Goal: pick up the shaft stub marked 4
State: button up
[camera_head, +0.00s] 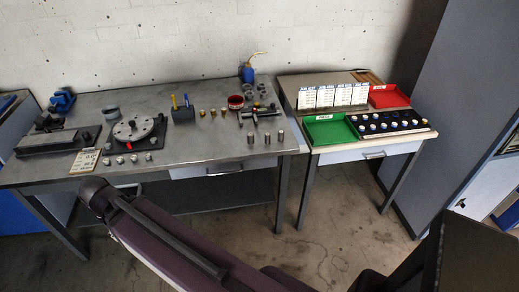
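Three small upright metal cylinders, which look like shaft stubs (267,138), stand near the right front of the large grey workbench (205,150). Several shorter metal pieces (120,160) stand in a row along the front left of the same bench. No number is legible on any of these, so I cannot tell which one is marked 4. My arm crosses the bottom of the view in front of the bench. My gripper is not visible.
A round rotor fixture (133,128), a blue-grey holder (183,114) and a blue bottle (247,74) stand on the bench. The right table carries a green tray (330,130), a red tray (388,96) and a black rack (387,122). The bench's middle front is clear.

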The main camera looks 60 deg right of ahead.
aim_at(251, 135)
jog(key=k, duration=1.4)
jog(key=z, duration=1.6)
jog(key=i, duration=1)
jog(key=u, duration=0.05)
